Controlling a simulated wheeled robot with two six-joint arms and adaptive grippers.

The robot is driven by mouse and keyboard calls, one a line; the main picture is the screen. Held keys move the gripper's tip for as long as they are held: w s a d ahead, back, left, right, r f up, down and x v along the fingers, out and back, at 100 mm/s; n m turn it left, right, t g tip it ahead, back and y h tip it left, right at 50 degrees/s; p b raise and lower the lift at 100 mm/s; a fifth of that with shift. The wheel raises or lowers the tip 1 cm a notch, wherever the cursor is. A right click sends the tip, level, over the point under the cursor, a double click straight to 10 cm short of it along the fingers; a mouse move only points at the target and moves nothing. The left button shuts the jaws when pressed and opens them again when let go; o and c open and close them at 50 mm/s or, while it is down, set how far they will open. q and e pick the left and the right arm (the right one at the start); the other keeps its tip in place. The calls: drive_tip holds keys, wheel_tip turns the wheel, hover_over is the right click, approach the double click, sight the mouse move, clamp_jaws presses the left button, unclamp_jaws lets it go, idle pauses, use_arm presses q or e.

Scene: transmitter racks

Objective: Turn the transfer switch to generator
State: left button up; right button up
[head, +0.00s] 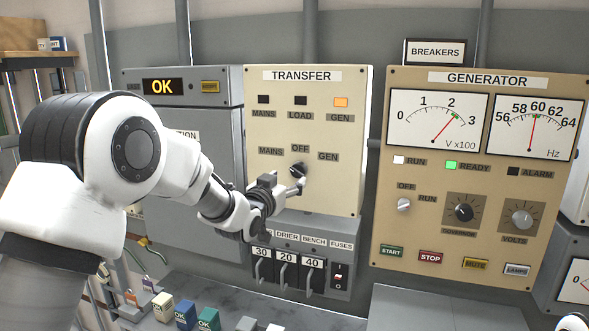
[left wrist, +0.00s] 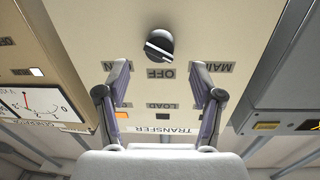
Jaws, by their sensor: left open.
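The cream TRANSFER panel (head: 318,200) is in the middle of the head view, and it shows upside down in the left wrist view (left wrist: 180,88). Its black transfer knob (head: 298,169) sits below the OFF label, between the MAINS and GEN labels. In the left wrist view the knob (left wrist: 160,45) carries a slanted pale bar; I cannot tell which end is its pointer. My left gripper (head: 274,190) is open in front of the panel. In the left wrist view its fingers (left wrist: 160,82) stand apart, with the knob beyond them and nothing between them. My right gripper is not in view.
The GEN lamp (head: 341,102) glows orange; the MAINS and LOAD lamps are dark. The generator panel (head: 470,250) stands at right, with its READY lamp (head: 451,165) green. A fuse box (head: 325,262) lies below the TRANSFER panel. A grey OK-display cabinet (head: 225,98) stands left.

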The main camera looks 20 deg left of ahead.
sight(297, 173)
use_arm(q)
drive_tip(key=w, duration=0.1)
drive_tip(key=w+p, duration=0.1)
drive_tip(key=w, duration=0.1)
drive_tip(key=w+p, duration=0.1)
drive_tip(key=w, duration=0.1)
drive_tip(key=shift+w+d, duration=0.1)
drive_tip(key=shift+d, duration=0.15)
drive_tip(key=shift+w, duration=0.25)
drive_tip(key=shift+s, duration=0.1)
drive_tip(key=c, duration=1.1)
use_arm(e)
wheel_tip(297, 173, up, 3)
use_arm(q)
drive_tip(key=shift+f, duration=0.1)
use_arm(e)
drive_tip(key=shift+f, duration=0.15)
